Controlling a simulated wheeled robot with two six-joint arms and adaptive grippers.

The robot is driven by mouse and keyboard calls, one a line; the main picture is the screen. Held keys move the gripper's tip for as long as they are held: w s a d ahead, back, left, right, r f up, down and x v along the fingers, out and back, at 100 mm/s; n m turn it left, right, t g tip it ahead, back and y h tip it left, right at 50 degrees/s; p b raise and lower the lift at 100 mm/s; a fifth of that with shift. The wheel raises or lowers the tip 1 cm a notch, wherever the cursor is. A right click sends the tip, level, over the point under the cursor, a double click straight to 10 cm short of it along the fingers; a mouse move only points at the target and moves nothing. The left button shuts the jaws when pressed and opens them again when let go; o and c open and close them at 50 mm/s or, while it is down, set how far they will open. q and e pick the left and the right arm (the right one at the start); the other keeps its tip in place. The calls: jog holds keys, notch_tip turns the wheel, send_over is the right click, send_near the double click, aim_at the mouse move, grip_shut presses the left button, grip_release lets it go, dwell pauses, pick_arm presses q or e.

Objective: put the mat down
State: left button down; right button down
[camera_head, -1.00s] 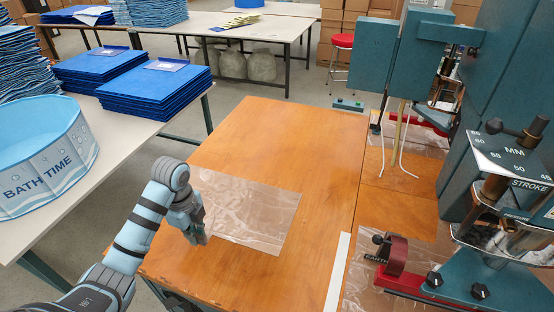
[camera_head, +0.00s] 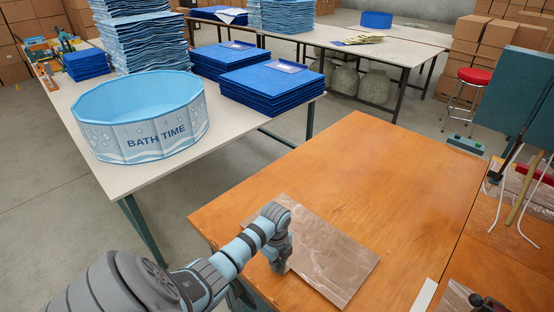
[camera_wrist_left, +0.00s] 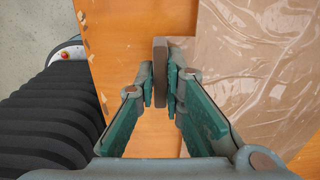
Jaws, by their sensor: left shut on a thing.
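My right gripper is not in view.
The wooden table (camera_head: 365,165) is clear beyond the mat. A white table (camera_head: 150,178) at the left holds a blue BATH TIME pool (camera_head: 150,140) and blue stacks (camera_head: 270,88). Green machinery (camera_head: 503,90) stands at the right. A red stool (camera_head: 474,77) is behind.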

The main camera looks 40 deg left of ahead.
pick_arm(q)
jog(key=shift+s+f, duration=0.1)
jog(key=shift+f, duration=0.5)
jog(key=shift+r, duration=0.1)
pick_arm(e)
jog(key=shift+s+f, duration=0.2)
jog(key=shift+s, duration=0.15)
pick_arm(q)
jog(key=c, duration=1.7)
grip_release()
